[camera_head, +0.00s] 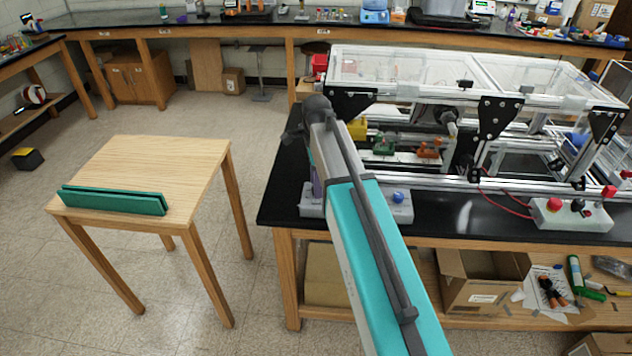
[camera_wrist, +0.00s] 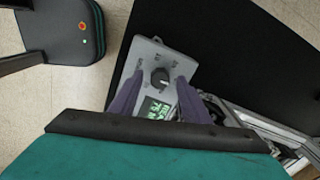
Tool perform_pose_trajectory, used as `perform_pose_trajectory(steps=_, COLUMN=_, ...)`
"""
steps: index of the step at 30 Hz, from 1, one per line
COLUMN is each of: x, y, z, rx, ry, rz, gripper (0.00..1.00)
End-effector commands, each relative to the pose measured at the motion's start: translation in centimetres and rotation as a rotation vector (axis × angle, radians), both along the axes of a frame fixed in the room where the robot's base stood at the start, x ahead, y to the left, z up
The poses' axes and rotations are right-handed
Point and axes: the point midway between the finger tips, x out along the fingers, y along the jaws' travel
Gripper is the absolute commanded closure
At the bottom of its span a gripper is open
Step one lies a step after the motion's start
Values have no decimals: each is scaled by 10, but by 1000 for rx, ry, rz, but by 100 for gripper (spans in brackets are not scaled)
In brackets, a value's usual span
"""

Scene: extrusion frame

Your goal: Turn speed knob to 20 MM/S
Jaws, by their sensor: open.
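The speed knob (camera_wrist: 160,77) is a round black dial on a grey control box (camera_wrist: 146,52) in the wrist view. A lighter mark shows on it, and the markings around it are too small to read. A green display (camera_wrist: 155,110) is on the same box, partly hidden. My gripper (camera_wrist: 160,82) is open, its two purple fingers on either side of the knob in the picture; I cannot tell whether they touch it. In the head view my arm hides the knob, and a sliver of purple finger (camera_head: 317,187) shows above a grey box (camera_head: 312,203).
The black bench top (camera_head: 285,190) carries an aluminium extrusion frame (camera_head: 470,180) right of my arm. A blue button (camera_head: 398,197) sits close by, and a red-button box (camera_head: 570,214) stands farther right. A wooden table (camera_head: 150,160) with a teal bar (camera_head: 113,200) stands left. Floor between is clear.

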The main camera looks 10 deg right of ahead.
Motion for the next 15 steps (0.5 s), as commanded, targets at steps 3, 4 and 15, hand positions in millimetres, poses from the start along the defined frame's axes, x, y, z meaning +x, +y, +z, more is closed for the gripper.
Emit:
perform_pose_trajectory(steps=3, x=0, y=0, z=-3, rx=0, ry=0, rz=0, gripper=57)
perform_pose_trajectory(steps=4, x=0, y=0, z=-3, rx=0, ry=0, rz=0, gripper=57)
perform_pose_trajectory(steps=15, x=0, y=1, z=-3, rx=0, ry=0, rz=1, gripper=77)
